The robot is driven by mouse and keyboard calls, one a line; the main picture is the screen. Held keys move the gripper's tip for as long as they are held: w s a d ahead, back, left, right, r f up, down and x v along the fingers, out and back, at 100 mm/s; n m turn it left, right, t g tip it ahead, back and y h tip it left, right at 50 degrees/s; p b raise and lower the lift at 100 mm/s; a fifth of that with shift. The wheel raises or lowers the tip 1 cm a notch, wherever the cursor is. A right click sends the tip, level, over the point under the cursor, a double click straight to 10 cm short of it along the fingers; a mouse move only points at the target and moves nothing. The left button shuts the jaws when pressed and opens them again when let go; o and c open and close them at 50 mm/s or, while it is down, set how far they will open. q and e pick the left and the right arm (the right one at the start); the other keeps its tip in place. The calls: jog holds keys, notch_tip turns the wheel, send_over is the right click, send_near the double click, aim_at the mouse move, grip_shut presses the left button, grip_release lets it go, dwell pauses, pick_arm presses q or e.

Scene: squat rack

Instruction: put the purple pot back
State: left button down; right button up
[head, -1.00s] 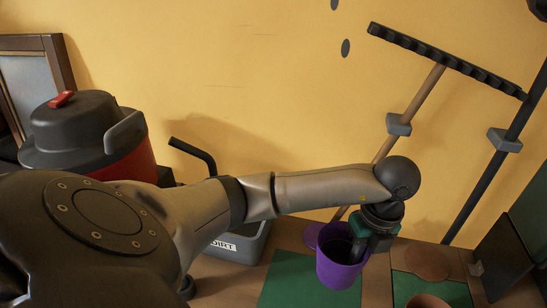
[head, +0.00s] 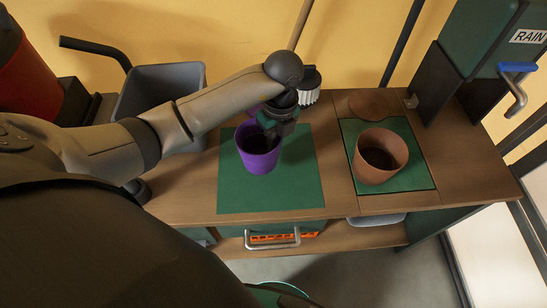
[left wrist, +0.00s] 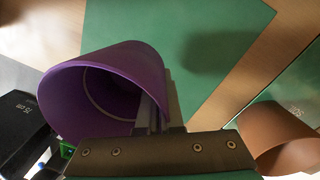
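The purple pot (head: 258,158) is upright over the left green mat (head: 240,198) on the wooden bench in the head view. My left gripper (head: 270,127) is at its right rim. In the left wrist view the pot (left wrist: 105,80) looks empty, and the gripper's fingers (left wrist: 160,108) close on its wall, one inside and one outside. A shadow lies apart from the pot on the mat there, so it seems raised. A purple patch (head: 253,109), possibly a saucer, is mostly hidden behind my arm. My right gripper is not in view.
A terracotta pot (head: 380,156) with dark contents stands on the right green mat (head: 413,180), a terracotta disc (head: 369,105) behind it. A grey bin (head: 165,88) is left. A green rain barrel (head: 480,42) with a tap is at right. The mat's front is clear.

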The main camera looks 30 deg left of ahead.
aim_at(274, 158)
pick_arm(q)
jog(key=shift+f+b, duration=0.5)
jog(key=shift+f, duration=2.1)
jog(key=shift+f, duration=0.15)
jog(key=c, duration=1.1)
grip_release()
jog(key=r, duration=0.4)
jog(key=r+p, duration=0.1)
jog(key=r, duration=0.3)
jog(key=w+r+p, duration=0.1)
jog(key=r, duration=0.3)
jog(key=shift+d+r, duration=0.15)
jog(key=shift+d, duration=0.15)
